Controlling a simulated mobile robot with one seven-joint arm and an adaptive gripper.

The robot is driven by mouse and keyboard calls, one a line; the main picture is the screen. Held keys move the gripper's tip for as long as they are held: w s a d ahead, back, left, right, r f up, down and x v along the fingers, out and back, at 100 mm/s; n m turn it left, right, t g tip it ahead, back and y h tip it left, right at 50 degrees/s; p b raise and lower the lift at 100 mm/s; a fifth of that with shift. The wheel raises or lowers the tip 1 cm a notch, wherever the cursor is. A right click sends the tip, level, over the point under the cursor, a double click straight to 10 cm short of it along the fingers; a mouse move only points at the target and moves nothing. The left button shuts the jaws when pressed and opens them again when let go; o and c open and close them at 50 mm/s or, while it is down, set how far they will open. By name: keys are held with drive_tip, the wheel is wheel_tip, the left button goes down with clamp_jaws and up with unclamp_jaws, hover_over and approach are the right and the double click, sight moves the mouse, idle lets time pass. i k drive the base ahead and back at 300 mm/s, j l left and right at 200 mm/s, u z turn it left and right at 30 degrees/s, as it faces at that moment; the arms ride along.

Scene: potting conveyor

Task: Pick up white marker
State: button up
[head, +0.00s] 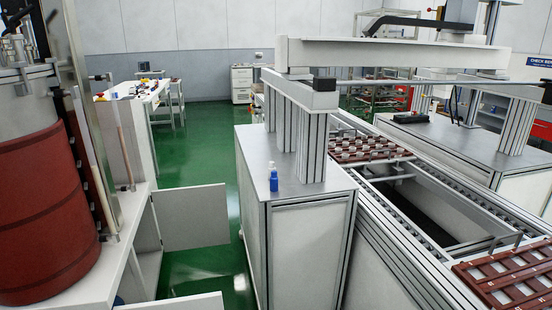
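I cannot make out a white marker anywhere in the head view. Small white pieces sit in the near red-brown tray (463,272) on the conveyor at the lower right, but they are too small to identify. A small blue bottle (273,181) stands upright on the grey top of the white cabinet (296,245) in the middle. My gripper is not in view.
A second red-brown tray (338,157) sits farther back on the conveyor (400,262). A large red drum (42,215) stands at the left above an open cabinet door (195,217). A cluttered white bench (137,90) is behind.

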sight(271, 164)
drive_tip(key=i+j+z, duration=0.15)
drive_tip(key=j, duration=0.2)
drive_tip(key=i+j+z, duration=0.15)
drive_tip(key=j, duration=0.25)
drive_tip(key=i+j+z, duration=0.15)
drive_tip(key=j, duration=0.25)
drive_tip(key=i+j+z, duration=0.15)
drive_tip(key=j, duration=0.2)
drive_tip(key=i+j+z, duration=0.1)
drive_tip(key=j, duration=0.3)
drive_tip(key=i+j+z, duration=0.15)
drive_tip(key=j, duration=0.25)
drive_tip(key=i+j+z, duration=0.1)
drive_tip(key=j, duration=0.15)
drive_tip(key=i+j+z, duration=0.1)
drive_tip(key=i+j, duration=0.05)
drive_tip(key=j, duration=0.1)
